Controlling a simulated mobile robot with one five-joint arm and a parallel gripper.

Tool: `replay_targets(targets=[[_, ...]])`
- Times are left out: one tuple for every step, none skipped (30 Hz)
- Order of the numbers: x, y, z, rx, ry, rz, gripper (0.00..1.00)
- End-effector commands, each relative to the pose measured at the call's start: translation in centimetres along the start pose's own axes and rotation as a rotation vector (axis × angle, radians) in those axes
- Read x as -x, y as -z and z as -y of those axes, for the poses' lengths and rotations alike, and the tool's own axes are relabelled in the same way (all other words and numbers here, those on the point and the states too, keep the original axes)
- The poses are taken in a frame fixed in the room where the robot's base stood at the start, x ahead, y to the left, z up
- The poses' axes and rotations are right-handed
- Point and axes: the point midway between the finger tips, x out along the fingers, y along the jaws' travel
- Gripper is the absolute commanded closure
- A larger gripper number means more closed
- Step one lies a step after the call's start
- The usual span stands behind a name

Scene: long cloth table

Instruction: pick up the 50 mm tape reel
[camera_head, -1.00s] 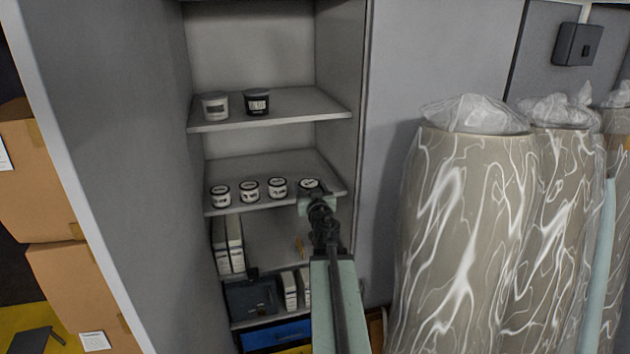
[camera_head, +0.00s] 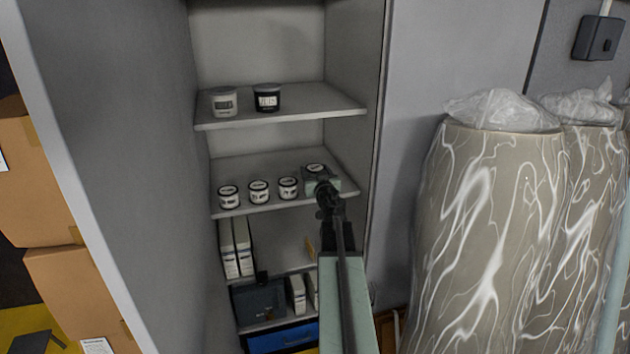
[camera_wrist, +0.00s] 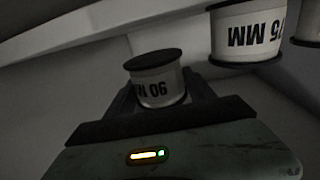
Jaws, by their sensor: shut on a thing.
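My gripper (camera_head: 318,180) is shut on a small white tape reel with black rims (camera_head: 315,168) at the right end of the middle shelf. In the wrist view, this reel (camera_wrist: 157,80) sits between the dark fingers (camera_wrist: 160,103); its label is upside down and partly cut off, so I cannot read it fully. The reel appears raised off the shelf. A neighbouring reel marked 75 MM (camera_wrist: 247,32) is upside down at the upper right of the wrist view, apart from the held one.
Three similar reels (camera_head: 259,191) stand left along the shelf edge (camera_head: 270,207). The upper shelf (camera_head: 300,109) holds a white tub (camera_head: 223,102) and a black tub (camera_head: 267,97). The cabinet's right wall (camera_head: 350,140) is close to my gripper. Wrapped rolls (camera_head: 490,220) stand at right.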

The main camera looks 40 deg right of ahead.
Motion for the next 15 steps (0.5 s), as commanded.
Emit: replay_targets(targets=[[0.1, -1.2, -0.3, 0.0, -0.003, 0.0, 0.84], [0.1, -1.7, -0.5, 0.0, -0.005, 0.0, 0.84], [0.1, -2.5, -0.7, 0.0, -0.008, 0.0, 0.84], [0.1, -3.0, -0.9, 0.0, -0.01, 0.0, 0.84], [0.1, -3.4, -1.0, 0.0, -0.012, 0.0, 0.84], [0.2, -3.7, -1.2, 0.0, -0.013, 0.0, 0.84], [0.2, -3.7, -1.2, 0.0, -0.014, 0.0, 0.84], [0.2, -3.6, -1.2, 0.0, -0.014, 0.0, 0.84], [0.2, -3.4, -1.2, 0.0, -0.014, 0.0, 0.84], [0.2, -3.3, -1.2, 0.0, -0.014, 0.0, 0.84], [0.2, -3.2, -1.3, 0.0, -0.015, 0.0, 0.84], [0.2, -3.2, -1.3, 0.0, -0.015, 0.0, 0.84], [0.2, -3.2, -1.3, 0.0, -0.015, 0.0, 0.84], [0.2, -3.3, -1.3, 0.0, -0.016, 0.0, 0.84], [0.2, -3.5, -1.4, 0.0, -0.016, 0.0, 0.84]])
